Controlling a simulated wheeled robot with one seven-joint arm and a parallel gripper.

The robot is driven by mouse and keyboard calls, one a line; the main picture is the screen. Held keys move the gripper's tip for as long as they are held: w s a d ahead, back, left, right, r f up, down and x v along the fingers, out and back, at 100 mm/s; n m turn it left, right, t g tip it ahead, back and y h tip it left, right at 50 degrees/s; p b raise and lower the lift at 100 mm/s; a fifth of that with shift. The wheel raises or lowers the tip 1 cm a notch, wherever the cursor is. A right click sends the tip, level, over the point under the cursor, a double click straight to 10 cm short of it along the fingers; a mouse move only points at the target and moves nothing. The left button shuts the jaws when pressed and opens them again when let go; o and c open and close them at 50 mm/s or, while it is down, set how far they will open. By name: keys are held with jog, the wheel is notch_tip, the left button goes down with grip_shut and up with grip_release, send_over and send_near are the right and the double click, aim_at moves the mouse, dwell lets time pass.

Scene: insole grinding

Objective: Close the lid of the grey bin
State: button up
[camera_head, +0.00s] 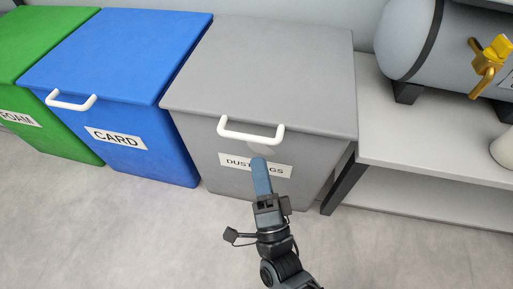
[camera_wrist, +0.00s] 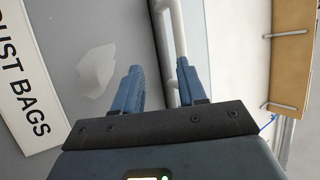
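The grey bin (camera_head: 195,142) stands at the centre, with a "DUST BAGS" label on its front that also shows in the wrist view (camera_wrist: 25,85). Its grey lid (camera_head: 270,65) lies flat over the top and looks closed, with no gap visible at the front. A white handle (camera_head: 250,136) is at the lid's front edge; it also shows in the wrist view (camera_wrist: 176,40). My gripper (camera_head: 259,164) is in front of the bin, just below the handle. In the wrist view its blue fingers (camera_wrist: 162,82) are apart. The handle shows close to the right finger; I cannot tell if they touch.
A blue "CARD" bin (camera_head: 120,60) and a green foam bin (camera_head: 40,40) stand to the left, lids down. A grey bench (camera_head: 415,135) with a tank (camera_head: 440,45) and yellow valve (camera_head: 490,62) stands close on the right. The floor in front (camera_head: 120,235) is clear.

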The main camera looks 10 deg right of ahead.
jog(key=shift+v, duration=1.5)
jog(key=shift+s+r, duration=0.1)
jog(key=shift+r, duration=0.15)
jog(key=s+d+r+n+g, duration=0.15)
jog(key=s+d+n, duration=0.25)
jog(key=s, duration=0.4)
jog(key=s+d+n+g, duration=0.3)
jog(key=s+d, duration=0.1)
jog(key=s, duration=0.3)
jog(key=s+d+r+n+g+h, duration=0.1)
jog(key=s+d+r+n+g, duration=0.1)
jog(key=s+d+r+n, duration=0.3)
jog(key=s+d+r+n+g, duration=0.2)
jog(key=s+r+n, duration=0.15)
jog(key=s, duration=0.35)
notch_tip(320, 180, up, 35)
jog(key=p, duration=3.4)
jog(key=shift+r+m+p, duration=0.2)
jog(key=shift+m+p, duration=0.15)
jog(key=shift+s+d+g, duration=0.15)
jog(key=shift+g, duration=0.1)
